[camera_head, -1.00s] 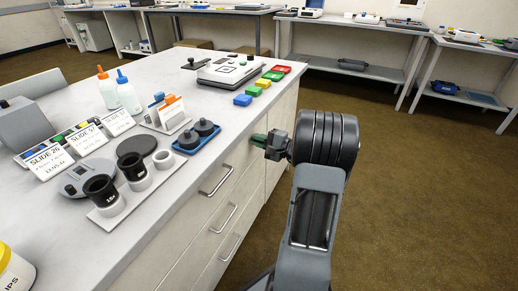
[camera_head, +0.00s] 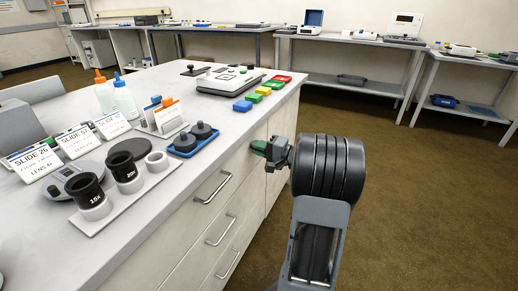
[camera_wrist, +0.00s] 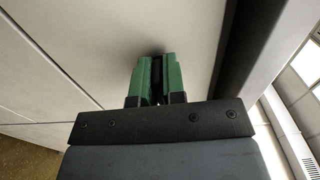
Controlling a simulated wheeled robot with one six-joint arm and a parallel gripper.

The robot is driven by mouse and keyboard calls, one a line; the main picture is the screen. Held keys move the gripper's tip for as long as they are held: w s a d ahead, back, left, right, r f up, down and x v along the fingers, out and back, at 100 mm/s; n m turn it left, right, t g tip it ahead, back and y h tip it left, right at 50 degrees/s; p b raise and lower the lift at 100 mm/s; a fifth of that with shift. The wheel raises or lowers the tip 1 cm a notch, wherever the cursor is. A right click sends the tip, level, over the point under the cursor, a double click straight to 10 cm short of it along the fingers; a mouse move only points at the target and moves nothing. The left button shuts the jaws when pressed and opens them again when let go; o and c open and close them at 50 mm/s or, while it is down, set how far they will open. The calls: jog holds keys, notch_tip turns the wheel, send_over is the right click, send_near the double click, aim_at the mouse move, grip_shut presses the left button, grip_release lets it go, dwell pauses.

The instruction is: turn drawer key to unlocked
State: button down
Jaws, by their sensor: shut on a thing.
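My gripper (camera_head: 258,147) is at the front of the white drawer cabinet (camera_head: 196,235), just below the worktop edge. In the wrist view its two green fingers (camera_wrist: 157,78) point at the pale panel and are closed on a small dark thing between them. This is likely the drawer key, but the fingers hide nearly all of it, so its turn angle cannot be told. The drawer handles (camera_head: 213,188) are below and to the left of my gripper.
The worktop (camera_head: 215,150) overhangs beside my gripper. On it stand a blue tray with black knobs (camera_head: 194,140), eyepieces (camera_head: 90,195), slide cards (camera_head: 33,163) and coloured blocks (camera_head: 254,97). The brown floor to the right is free.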

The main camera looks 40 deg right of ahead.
jog(key=c, duration=1.2)
grip_release()
jog(key=p+v, duration=0.4)
jog(key=v, duration=1)
jog(key=shift+w, duration=0.15)
jog(key=a+r+n+g+p, duration=0.3)
jog(key=a+r+g+p, duration=0.3)
jog(key=a+r+p, duration=0.4)
jog(key=a+r+n+g+p, duration=0.3)
jog(key=a+r+g+p, duration=0.35)
jog(key=a+p, duration=0.35)
jog(key=s+a+r+n+h+p, duration=0.3)
jog(key=a+r+h+p, duration=0.1)
jog(key=r+p, duration=0.5)
jog(key=s+a+r+n+h+p, duration=0.3)
jog(key=a+r+h+p, duration=0.1)
jog(key=r+p, duration=0.5)
notch_tip(320, 180, up, 2)
jog(key=shift+s+a+r, duration=0.15)
jog(key=shift+a+r, duration=0.05)
jog(key=shift+a, duration=0.4)
